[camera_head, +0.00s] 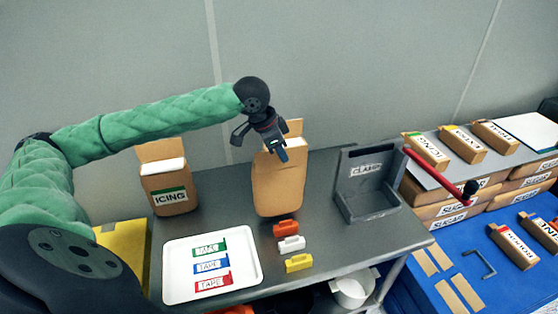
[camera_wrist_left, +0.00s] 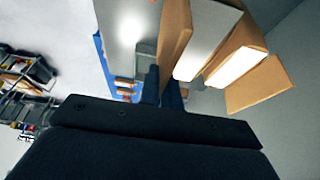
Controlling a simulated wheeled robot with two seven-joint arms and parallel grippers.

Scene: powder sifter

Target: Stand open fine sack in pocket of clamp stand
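A brown paper sack (camera_head: 278,186) with its top flap up stands near the middle of the grey counter, its plain side toward me. My left gripper (camera_head: 277,150) is at its top edge. In the left wrist view the left gripper's fingers (camera_wrist_left: 163,88) are close together, with the sack's brown wall (camera_wrist_left: 174,38) between them; the sack's pale inside shows beside it. The grey clamp stand (camera_head: 367,200), with an empty pocket and a red lever (camera_head: 432,170), stands to the right of the sack. My right gripper is not in view.
An open ICING sack (camera_head: 168,188) stands to the left. A white tray (camera_head: 171,284) holds coloured tape labels. Filled bags (camera_head: 459,143) are stacked on the right. Counter is clear between sack and stand.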

